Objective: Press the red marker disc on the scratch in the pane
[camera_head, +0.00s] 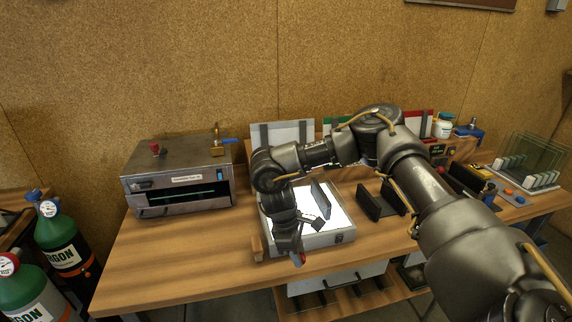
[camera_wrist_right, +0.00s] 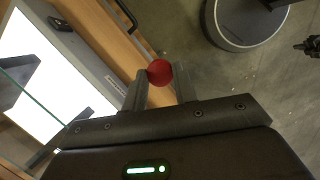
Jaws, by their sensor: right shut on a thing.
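My right gripper (camera_head: 298,256) hangs at the front edge of the bench, just in front of the light box. In the right wrist view its two fingers (camera_wrist_right: 160,84) are shut on the red marker disc (camera_wrist_right: 160,71). The disc is out past the bench edge, above the floor, and touches nothing else. A thin green glass edge, which looks like the pane (camera_wrist_right: 32,93), crosses the lit panel at the left of the wrist view. I cannot make out a scratch. My left gripper is in neither view.
The light box (camera_head: 333,240) has a bright top with dark upright holders on it. A metal oven (camera_head: 180,190) stands at the left. A rack of glass panes (camera_head: 535,155) stands at the right. Bare bench (camera_head: 170,255) lies front left. Argon cylinders (camera_head: 62,245) stand beside it.

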